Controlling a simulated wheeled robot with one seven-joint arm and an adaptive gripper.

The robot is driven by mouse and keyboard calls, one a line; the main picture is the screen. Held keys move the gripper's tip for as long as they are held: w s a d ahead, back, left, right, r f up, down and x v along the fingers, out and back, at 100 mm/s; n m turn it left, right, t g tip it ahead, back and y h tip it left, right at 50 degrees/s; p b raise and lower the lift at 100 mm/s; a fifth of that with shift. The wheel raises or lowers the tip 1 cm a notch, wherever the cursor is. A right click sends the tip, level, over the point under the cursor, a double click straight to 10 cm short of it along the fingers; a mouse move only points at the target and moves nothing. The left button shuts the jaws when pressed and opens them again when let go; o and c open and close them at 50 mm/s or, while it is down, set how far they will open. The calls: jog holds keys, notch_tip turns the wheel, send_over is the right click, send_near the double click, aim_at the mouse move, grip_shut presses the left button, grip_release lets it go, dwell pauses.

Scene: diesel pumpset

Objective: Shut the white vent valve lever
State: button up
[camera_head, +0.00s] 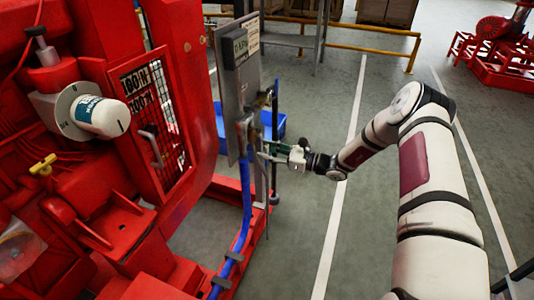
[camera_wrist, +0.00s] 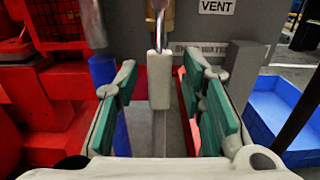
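The white vent valve lever (camera_wrist: 160,85) hangs down, roughly upright, in the middle of the wrist view, its metal shank running up to a brass fitting (camera_wrist: 159,20). A VENT label (camera_wrist: 217,7) is on the grey panel to its upper right. My gripper (camera_wrist: 162,68) is open, with one green-padded finger on each side of the white lever and visible gaps on both sides. In the head view my gripper (camera_head: 272,152) is at the panel's lower edge; the lever is too small to make out there.
The grey panel (camera_head: 238,90) stands beside the red pumpset (camera_head: 150,60). A blue pipe (camera_head: 246,205) runs below it, left of my gripper. A blue bin (camera_wrist: 285,115) is on the floor to the right in the wrist view. Open floor lies right of the panel.

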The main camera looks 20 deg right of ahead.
jog(key=shift+w+a, duration=0.15)
jog(key=shift+a, duration=0.05)
grip_shut()
